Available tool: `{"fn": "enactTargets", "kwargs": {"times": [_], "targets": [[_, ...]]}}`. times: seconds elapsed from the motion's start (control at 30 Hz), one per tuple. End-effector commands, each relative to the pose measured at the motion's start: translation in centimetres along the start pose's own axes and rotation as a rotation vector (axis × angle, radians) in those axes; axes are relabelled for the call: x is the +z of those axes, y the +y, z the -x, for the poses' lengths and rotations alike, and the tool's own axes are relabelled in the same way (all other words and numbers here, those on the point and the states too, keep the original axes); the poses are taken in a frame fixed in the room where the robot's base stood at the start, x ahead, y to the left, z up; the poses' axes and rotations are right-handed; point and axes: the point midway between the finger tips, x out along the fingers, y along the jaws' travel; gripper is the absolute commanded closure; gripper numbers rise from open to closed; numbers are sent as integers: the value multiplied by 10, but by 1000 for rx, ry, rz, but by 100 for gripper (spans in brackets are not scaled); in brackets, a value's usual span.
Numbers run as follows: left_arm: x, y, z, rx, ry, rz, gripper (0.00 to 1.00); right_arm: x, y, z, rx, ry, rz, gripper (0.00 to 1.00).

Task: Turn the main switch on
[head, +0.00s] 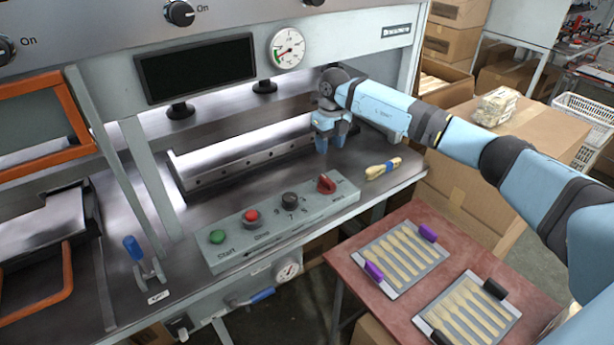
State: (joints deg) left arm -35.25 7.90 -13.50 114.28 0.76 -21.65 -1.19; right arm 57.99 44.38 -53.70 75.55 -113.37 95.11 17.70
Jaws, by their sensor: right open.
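The control box (285,221) sits on the front edge of the metal bench. At its right end is a red rotary switch (326,184), with a small label beside it that is hard to read. My right gripper (331,147) points down above the bench, behind the red switch and apart from it. Its jaws are open and nothing shows between them. My left gripper is not in view.
The box also carries a green Start button (217,237), a red button (252,217) and a black dial (290,201). A banded bundle of wooden pieces (383,169) lies right of the box.

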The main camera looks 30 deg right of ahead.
Motion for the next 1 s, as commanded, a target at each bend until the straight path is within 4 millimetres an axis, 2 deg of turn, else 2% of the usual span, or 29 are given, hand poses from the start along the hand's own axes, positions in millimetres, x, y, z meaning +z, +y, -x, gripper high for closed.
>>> {"fn": "enactTargets", "kwargs": {"times": [0.07,0.17,0.7,0.83,1.0], "targets": [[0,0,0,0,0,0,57,0,-9,3,-28,6,-12,53],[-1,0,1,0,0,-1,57,0,-10,-4,-34,9,-13,53],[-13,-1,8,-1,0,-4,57,-1,-11,-108,-28,8,-11,53],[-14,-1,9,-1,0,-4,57,-1,-12,-124,-28,7,-12,53],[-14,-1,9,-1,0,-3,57,0,-12,-132,-28,5,-11,53]]}}
